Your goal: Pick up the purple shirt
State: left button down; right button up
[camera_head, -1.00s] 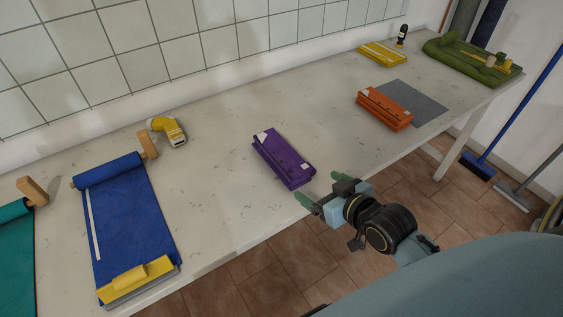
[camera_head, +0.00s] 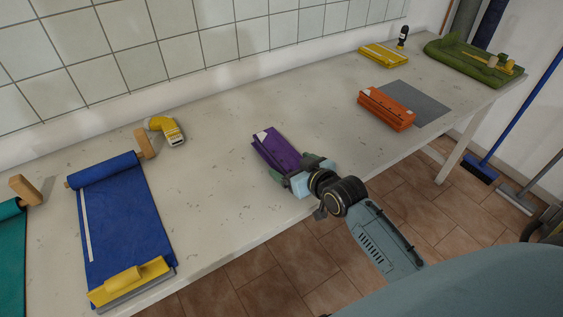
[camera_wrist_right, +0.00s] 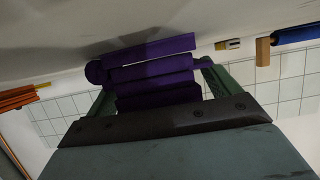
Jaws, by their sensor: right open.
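The purple shirt (camera_head: 274,148) is a folded bundle with a white tag, lying on the pale table. My right gripper (camera_head: 290,176) is at its near right end, with its fingers beside that end and partly covering it. In the right wrist view the purple shirt (camera_wrist_right: 155,75) shows between the two open fingers of the right gripper (camera_wrist_right: 158,90). Whether the fingers touch it I cannot tell. My left gripper is not in view.
An orange folded bundle (camera_head: 386,109) lies to the right by a grey mat (camera_head: 425,108). The table (camera_head: 225,175) is clear around the shirt.

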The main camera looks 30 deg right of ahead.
jog(key=shift+w+f, duration=0.1)
jog(key=shift+w, duration=0.2)
jog(key=c, duration=1.2)
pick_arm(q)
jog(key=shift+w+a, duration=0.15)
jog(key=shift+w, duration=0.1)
